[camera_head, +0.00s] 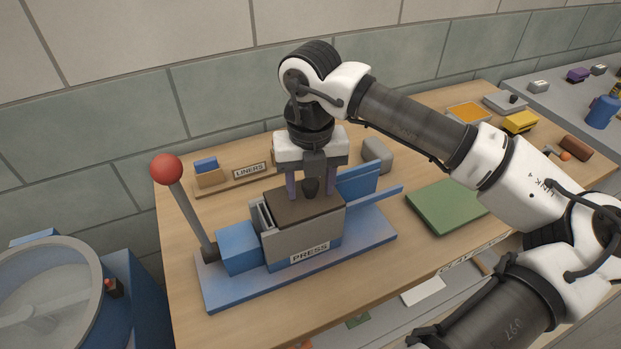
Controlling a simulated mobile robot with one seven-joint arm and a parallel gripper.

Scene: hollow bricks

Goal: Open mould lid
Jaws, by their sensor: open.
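The press (312,254) stands on the wooden table, a grey box on a blue base plate (350,252). Its mould lid (300,208) is a dark brown plate lying flat on the box, so it looks shut. My gripper (311,194) points straight down over the lid, with its two fingers apart. A dark upright knob (311,187) shows between the fingers; I cannot tell whether they touch it. The fingertips are at or just above the lid. The inside of the mould is hidden.
A lever with a red ball (167,169) rises at the press's left end. A blue plate (360,185) stands to its right, near a green pad (447,206). A "LINERS" holder (240,177) is behind. My arm crosses the right side.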

